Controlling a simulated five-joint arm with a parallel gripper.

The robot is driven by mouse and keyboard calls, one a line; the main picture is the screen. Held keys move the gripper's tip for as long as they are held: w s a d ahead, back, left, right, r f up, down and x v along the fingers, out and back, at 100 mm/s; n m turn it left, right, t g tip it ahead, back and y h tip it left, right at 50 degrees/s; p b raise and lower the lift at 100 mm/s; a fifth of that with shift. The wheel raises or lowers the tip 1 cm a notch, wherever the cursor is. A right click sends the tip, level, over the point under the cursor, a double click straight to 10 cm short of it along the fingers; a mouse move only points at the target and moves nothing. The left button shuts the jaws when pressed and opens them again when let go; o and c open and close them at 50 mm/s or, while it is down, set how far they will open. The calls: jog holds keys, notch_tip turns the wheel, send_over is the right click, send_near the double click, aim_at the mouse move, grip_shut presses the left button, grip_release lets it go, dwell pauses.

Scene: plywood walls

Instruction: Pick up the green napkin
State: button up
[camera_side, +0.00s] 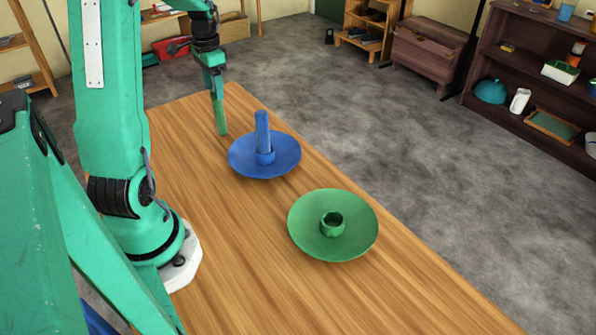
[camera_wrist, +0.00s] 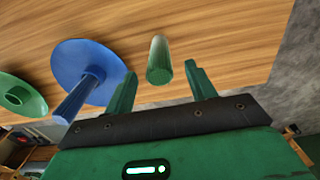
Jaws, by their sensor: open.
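The green napkin (camera_wrist: 158,58) is a rolled green cylinder. In the wrist view it shows between and just beyond the fingertips of my gripper (camera_wrist: 161,70), which is open with a gap on each side of the roll. In the side view my gripper (camera_side: 215,92) points down at the table's far end, and the green napkin (camera_side: 221,118) stands upright below it, partly covered by the fingers. I cannot tell exactly where the fingers end and the roll begins there.
A blue plate (camera_side: 240,165) with a blue rolled napkin (camera_side: 262,130) upright in a ring stands close by to the right. A green plate (camera_side: 305,225) with an empty green ring (camera_side: 333,224) is nearer the camera. The wooden table (camera_side: 215,240) is otherwise clear.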

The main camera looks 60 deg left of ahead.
aim_at(219, 112)
jog(key=shift+f, duration=0.15)
jog(key=shift+w+f, duration=0.1)
jog(key=shift+f, duration=2.4)
jog(key=c, duration=1.1)
